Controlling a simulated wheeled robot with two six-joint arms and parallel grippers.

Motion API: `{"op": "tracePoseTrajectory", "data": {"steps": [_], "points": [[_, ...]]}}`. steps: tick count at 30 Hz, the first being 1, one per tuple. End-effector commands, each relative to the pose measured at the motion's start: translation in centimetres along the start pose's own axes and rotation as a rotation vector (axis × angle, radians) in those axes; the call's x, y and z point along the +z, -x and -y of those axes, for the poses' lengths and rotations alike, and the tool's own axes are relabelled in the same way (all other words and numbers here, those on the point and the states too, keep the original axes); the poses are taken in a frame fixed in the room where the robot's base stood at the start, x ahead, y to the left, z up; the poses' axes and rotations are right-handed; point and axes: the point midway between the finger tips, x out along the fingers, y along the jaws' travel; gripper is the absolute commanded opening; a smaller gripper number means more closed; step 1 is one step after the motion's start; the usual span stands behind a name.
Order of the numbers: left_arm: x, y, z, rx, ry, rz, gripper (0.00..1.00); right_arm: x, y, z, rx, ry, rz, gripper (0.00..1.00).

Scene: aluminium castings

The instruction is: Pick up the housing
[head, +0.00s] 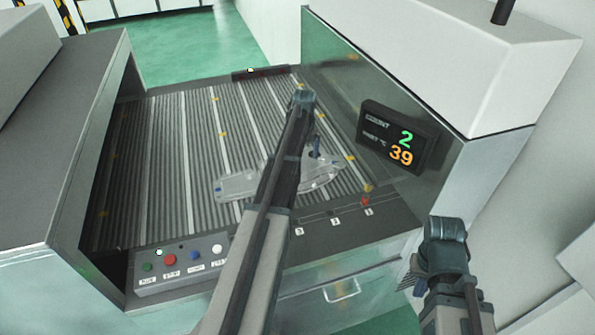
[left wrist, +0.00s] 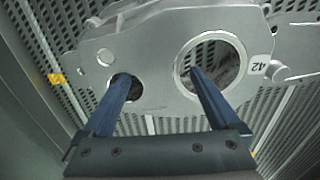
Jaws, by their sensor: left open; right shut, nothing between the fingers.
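The housing (head: 238,186) is a flat, silver-grey casting lying on the ribbed bed, partly hidden behind my left arm in the head view. In the left wrist view the housing (left wrist: 158,45) shows a large round bore, a smaller hole and the marking 42. My left gripper (left wrist: 161,76) is open, pointing down at it. One fingertip is over the smaller hole and the other over the near rim of the large bore, with a web of metal between them. Contact cannot be told. In the head view my left gripper (head: 316,150) is above the housing's right part. My right gripper (head: 414,280) is shut and empty, off to the right.
The ribbed bed (head: 160,150) lies between a grey side cabinet (head: 60,130) and a machine wall with a display (head: 398,138) reading 2 and 39. A button panel (head: 180,263) is at the front left. The bed's far left is clear.

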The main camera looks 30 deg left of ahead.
Motion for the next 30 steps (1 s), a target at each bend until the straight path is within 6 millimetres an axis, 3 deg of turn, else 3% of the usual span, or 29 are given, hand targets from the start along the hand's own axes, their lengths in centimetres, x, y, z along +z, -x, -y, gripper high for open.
{"op": "tracePoseTrajectory", "data": {"steps": [1,9,18,30], "points": [[0.0,-1.2,0.0,0.000,0.000,0.000,0.95,-0.1,-1.2,0.1,0.000,-0.001,0.000,0.00],[0.0,-4.4,0.0,0.000,0.000,0.000,0.95,-0.3,-4.4,0.4,0.001,0.001,-0.001,0.00],[0.0,-4.3,0.0,0.000,0.000,0.000,0.95,-0.3,-4.3,0.4,0.001,0.002,-0.001,0.00],[0.0,-4.3,0.0,0.000,0.000,0.000,0.23,-0.3,-4.3,0.4,0.001,0.002,-0.001,0.00]]}}
